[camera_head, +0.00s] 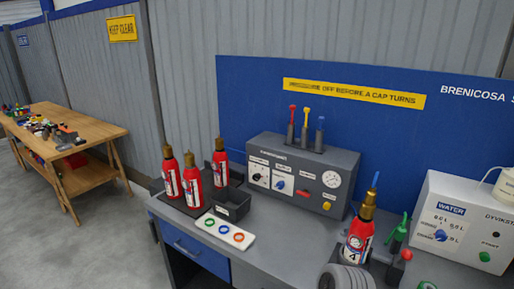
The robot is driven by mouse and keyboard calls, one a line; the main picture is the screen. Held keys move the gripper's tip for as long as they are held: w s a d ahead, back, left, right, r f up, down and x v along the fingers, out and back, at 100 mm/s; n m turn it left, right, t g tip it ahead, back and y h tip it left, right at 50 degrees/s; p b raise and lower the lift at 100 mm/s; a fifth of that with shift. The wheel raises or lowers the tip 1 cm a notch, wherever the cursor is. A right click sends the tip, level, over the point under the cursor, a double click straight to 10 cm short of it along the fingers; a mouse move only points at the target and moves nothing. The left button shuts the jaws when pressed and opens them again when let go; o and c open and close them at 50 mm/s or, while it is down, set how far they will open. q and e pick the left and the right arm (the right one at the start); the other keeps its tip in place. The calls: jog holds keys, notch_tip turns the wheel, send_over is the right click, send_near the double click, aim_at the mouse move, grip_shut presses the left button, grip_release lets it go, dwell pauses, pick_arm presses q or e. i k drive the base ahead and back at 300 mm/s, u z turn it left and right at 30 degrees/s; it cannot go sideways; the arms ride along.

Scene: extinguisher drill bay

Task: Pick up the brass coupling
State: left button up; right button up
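A brass fitting (367,207), which looks like the brass coupling, sits upright on top of a red extinguisher bottle (357,243) at the right of the grey bench. A blue pointed piece (375,181) stands up from the fitting. I cannot tell whether the fitting is a separate piece. Three more red bottles with brass tops stand at the bench's left: one (170,175), another (192,182) and a third (220,165). Neither of my grippers shows in the head view.
A grey control box (303,175) with coloured levers stands at the back. A white water unit (462,225) is at right. A grey ribbed object (346,279), a green nozzle (397,236) and a red knob (406,255) crowd the bottle. A white tray (224,232) holds coloured rings. The front middle bench is clear.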

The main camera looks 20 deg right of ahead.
aim_at(371, 197)
jog(key=z, duration=1.5)
